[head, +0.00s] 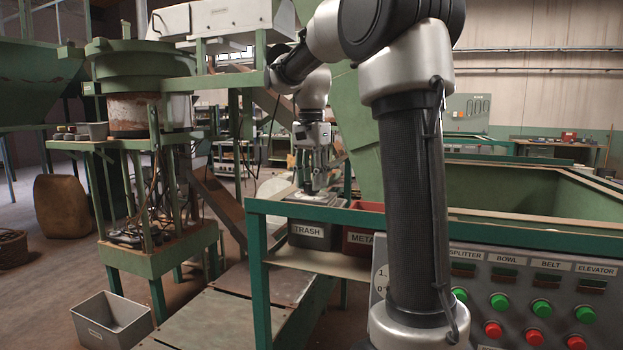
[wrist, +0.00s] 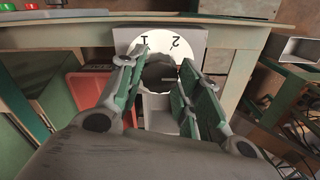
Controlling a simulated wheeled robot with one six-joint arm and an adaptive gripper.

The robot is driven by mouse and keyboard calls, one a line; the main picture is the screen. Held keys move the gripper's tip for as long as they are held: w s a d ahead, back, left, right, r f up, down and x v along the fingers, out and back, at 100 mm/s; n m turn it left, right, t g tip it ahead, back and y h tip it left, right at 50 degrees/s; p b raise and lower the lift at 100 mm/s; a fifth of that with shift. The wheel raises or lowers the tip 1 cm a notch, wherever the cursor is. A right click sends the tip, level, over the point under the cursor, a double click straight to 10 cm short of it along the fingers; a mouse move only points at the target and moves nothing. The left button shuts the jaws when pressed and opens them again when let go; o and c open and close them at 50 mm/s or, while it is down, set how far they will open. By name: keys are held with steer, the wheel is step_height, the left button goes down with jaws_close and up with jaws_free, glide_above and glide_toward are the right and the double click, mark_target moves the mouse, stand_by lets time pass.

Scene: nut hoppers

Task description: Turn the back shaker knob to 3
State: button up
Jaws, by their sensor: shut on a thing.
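The shaker knob (wrist: 157,74) is a dark round knob on a white dial in the wrist view. The numbers 1 and 2 show on the white dial (wrist: 160,45) past the fingertips; the rest of the dial is hidden by the knob and fingers. A short pale mark shows on the knob's right side, but I cannot read its setting surely. My gripper (wrist: 163,66) has its green-padded fingers on either side of the knob, shut on it. In the head view, my gripper (head: 314,182) points down over the small grey dial box (head: 315,199); the knob is hidden there.
A green frame post (head: 257,275) is in front. A control panel with green and red buttons (head: 540,308) is at right.

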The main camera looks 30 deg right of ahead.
steer(key=o, duration=1)
steer(key=shift+o, duration=0.2)
step_height(320, 180, up, 12)
steer(key=s+a+f+n+t, duration=0.2)
steer(key=s+f+n, duration=0.4)
steer(key=s+f, duration=0.4)
steer(key=s+a+f+n+t, duration=0.2)
steer(key=s+a+f+n, duration=0.1)
steer(key=s+f+n, duration=0.4)
steer(key=s+f, duration=0.3)
steer(key=s, duration=0.3)
steer(key=shift+s+a+f+n, duration=0.2)
steer(key=shift+s+a+n, duration=0.05)
steer(key=shift+s+n, duration=0.05)
